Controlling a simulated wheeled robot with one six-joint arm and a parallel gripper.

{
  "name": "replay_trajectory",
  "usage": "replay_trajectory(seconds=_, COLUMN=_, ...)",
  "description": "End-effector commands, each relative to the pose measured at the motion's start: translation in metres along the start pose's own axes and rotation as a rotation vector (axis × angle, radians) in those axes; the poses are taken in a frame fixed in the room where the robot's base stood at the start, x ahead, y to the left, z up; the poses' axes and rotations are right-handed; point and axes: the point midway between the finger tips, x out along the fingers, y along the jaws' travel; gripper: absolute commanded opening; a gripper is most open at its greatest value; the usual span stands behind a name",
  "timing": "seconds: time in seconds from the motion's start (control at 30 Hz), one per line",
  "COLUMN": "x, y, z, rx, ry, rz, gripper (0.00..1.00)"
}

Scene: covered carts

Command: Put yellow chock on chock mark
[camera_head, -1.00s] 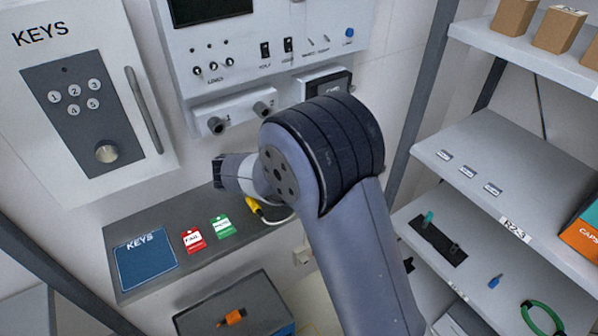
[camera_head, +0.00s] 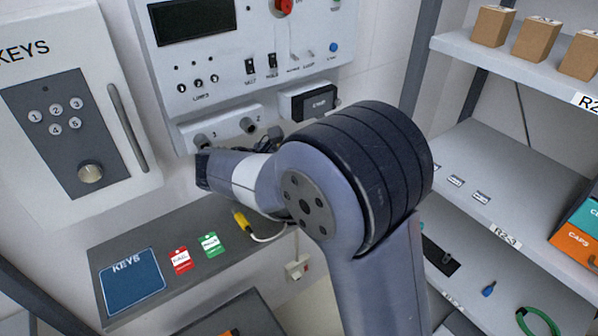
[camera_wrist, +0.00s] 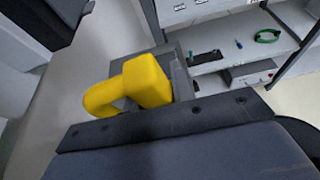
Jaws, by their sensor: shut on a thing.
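The yellow chock (camera_wrist: 148,80) fills the middle of the wrist view, a blocky piece with a curved, handle-like part at its left. My gripper (camera_wrist: 160,108) is shut on it; a dark finger bar runs along its near side. The chock is held over the floor as far as the wrist view shows. I cannot make out a chock mark in either view.
A grey shelf (camera_head: 130,240) carries a blue KEYS mat (camera_head: 133,281), a red tag (camera_head: 180,260), a green tag (camera_head: 211,245) and a yellow plug (camera_head: 241,222) with cable. A control panel (camera_head: 225,75) and key cabinet (camera_head: 75,110) are on the wall. Racks (camera_head: 470,175) stand right.

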Motion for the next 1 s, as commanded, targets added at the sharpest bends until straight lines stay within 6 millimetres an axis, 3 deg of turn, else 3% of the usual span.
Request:
replay_trajectory(seconds=0.4, x=0.000, y=-0.106, z=0.000, rx=0.004, ry=-0.002, rz=0.004, gripper=0.00)
replay_trajectory(seconds=0.6, x=0.000, y=-0.147, z=0.000, rx=0.004, ry=-0.002, rz=0.005, gripper=0.00)
replay_trajectory(seconds=0.8, x=0.000, y=-0.170, z=0.000, rx=0.004, ry=-0.003, rz=0.004, gripper=0.00)
replay_trajectory(seconds=1.0, x=0.000, y=-0.178, z=0.000, rx=0.003, ry=-0.003, rz=0.003, gripper=0.00)
